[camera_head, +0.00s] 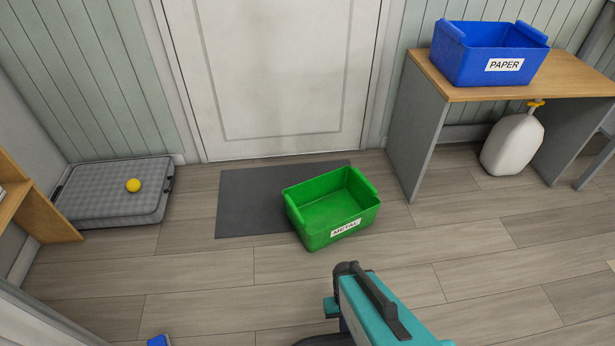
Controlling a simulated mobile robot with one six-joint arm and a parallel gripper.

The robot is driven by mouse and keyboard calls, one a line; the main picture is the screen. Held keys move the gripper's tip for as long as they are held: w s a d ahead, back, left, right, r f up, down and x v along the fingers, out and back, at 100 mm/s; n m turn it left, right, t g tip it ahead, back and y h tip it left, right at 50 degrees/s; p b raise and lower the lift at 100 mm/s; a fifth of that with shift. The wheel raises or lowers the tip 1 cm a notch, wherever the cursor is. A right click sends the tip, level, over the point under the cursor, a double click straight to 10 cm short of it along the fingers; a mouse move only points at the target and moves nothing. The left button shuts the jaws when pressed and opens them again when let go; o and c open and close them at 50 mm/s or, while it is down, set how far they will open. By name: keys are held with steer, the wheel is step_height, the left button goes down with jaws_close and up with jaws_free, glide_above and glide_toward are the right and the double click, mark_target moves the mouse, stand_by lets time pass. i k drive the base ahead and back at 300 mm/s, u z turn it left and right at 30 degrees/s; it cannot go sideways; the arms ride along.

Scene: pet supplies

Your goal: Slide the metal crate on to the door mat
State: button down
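The metal crate (333,206) is an open green bin with two raised end grips and a white METAL label on its front. It looks empty and stands upright, turned slightly. The door mat (250,200) is a flat dark grey rectangle before the white door. The crate covers the mat's front right part, and its front and right side reach past the mat on to the wood floor. My teal and black arm (375,310) shows at the bottom, in front of the crate and apart from it in the picture. My gripper's fingers are not visible.
A blue PAPER crate (470,70) stands on a wooden table (565,75) at right. A white jug (512,143) is under it. A blue object (159,340) shows at the bottom. Floor (210,270) is clear.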

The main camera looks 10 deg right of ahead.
mark_target(324, 209)
steer(key=u, duration=0.45)
steer(key=i, duration=0.55)
steer(key=u, duration=0.85)
steer(key=i, duration=0.6)
steer(key=u, duration=0.4)
